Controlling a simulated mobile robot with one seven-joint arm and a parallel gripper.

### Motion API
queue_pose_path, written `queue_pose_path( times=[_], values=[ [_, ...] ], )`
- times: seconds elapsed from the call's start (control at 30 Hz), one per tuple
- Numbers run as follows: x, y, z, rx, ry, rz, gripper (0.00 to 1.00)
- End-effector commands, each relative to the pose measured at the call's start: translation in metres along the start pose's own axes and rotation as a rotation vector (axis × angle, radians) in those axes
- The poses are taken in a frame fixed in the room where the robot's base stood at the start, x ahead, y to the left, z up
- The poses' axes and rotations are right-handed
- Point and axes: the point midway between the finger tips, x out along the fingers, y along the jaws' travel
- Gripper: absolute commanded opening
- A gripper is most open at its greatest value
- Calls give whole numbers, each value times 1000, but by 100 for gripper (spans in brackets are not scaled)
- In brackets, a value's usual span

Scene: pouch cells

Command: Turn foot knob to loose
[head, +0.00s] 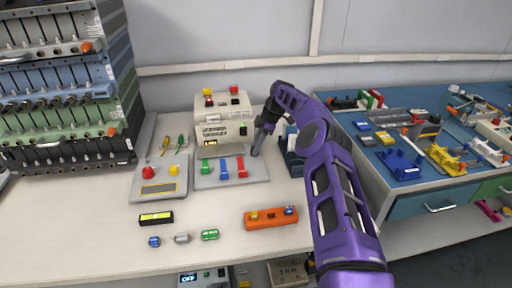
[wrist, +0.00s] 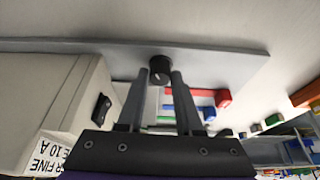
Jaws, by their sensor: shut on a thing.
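The foot knob (wrist: 160,68) is a small round black knob with a pale mark on its face. It sits near the edge of a grey plate (wrist: 235,70) in the wrist view. My gripper (wrist: 160,79) is shut on the knob, one grey finger on each side of it. In the head view my gripper (head: 256,149) reaches down at the right rear of the same grey plate (head: 255,176), beside the cream instrument (head: 239,119). The knob cannot be made out there. Which setting the knob's mark points to cannot be told.
Green, blue and red clips (head: 224,168) stand on the plate, left of my gripper. A grey-blue holder (head: 291,155) stands close on the right. An orange block (head: 270,218) and small cells lie in front. Bare bench (head: 90,225) is at front left.

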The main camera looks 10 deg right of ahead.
Motion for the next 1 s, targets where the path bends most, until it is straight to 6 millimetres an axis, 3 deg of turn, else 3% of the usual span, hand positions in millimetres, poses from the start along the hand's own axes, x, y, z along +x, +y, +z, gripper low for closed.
queue_pose_path(
  times=[0.97,1.0],
  values=[
    [0,1,0,-80,-1,-32,0],
    [0,1,0,-80,-1,-32,38]
  ],
)
